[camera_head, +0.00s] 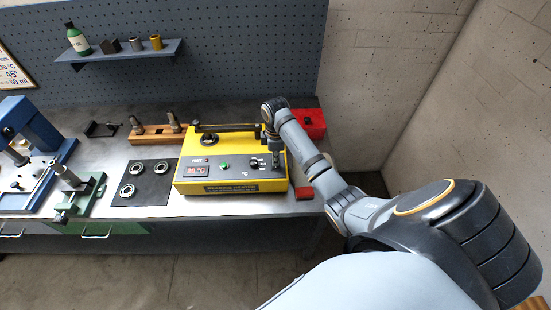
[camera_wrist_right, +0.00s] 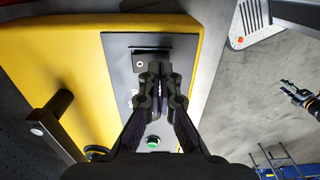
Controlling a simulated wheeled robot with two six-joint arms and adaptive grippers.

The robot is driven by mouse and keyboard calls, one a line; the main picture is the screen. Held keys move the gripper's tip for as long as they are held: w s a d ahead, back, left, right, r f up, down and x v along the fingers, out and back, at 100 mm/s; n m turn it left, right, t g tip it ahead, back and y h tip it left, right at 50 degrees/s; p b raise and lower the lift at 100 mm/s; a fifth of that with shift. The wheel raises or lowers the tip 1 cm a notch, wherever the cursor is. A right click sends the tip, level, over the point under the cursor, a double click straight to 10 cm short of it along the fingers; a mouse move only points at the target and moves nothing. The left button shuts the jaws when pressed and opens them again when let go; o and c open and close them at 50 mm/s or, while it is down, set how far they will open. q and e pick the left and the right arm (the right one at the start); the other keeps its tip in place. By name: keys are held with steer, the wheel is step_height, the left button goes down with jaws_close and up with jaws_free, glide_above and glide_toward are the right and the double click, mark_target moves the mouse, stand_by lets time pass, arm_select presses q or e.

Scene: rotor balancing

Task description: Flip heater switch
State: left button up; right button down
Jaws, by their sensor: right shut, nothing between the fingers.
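The yellow heater (camera_head: 233,187) stands on the bench with a grey control panel on its sloping front. The panel has a lit red display (camera_head: 196,171), a green button (camera_head: 224,165) and a dark knob (camera_head: 254,163). My right gripper (camera_head: 276,164) is over the panel's right end, shut and empty. In the right wrist view its fingertips (camera_wrist_right: 160,72) are at a dark slot-like switch (camera_wrist_right: 150,51) and partly cover it. I cannot tell whether they touch it, or which way it is set. A dark gripper-like shape at the right edge appears to be my left gripper (camera_wrist_right: 297,94).
A black bar (camera_head: 225,127) lies across the heater's top. A red box (camera_head: 309,124) stands behind right. Several bearing rings lie on a dark mat (camera_head: 152,190) at left.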

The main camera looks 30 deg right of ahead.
step_height(320, 180, up, 4)
steer(key=p, duration=0.3)
steer(key=shift+f, duration=0.2)
steer(key=shift+r, duration=0.95)
